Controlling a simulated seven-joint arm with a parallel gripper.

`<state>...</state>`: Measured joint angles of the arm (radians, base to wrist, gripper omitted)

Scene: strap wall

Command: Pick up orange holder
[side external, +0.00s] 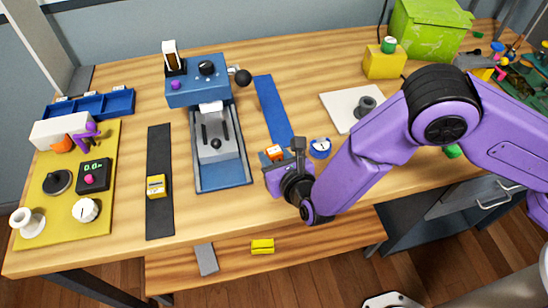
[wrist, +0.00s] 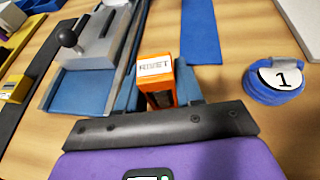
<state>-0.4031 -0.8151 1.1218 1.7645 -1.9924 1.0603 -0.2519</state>
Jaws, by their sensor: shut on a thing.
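The orange holder (wrist: 159,85) is a small upright orange box with a white label reading "RIVET" on its top. In the wrist view it stands between the two blue fingers of my gripper (wrist: 158,95), which are shut on it. In the side view the holder (side external: 274,151) shows at the tip of my gripper (side external: 273,157), just right of the grey and blue press. Its lower part is hidden by the gripper, so I cannot tell whether it touches the table.
The blue press (side external: 218,150) with a black ball lever stands left of my gripper. A blue strap (side external: 272,105) lies behind it. A round blue roll marked 1 (side external: 320,147) sits to the right. A white plate (side external: 345,107) lies farther back right.

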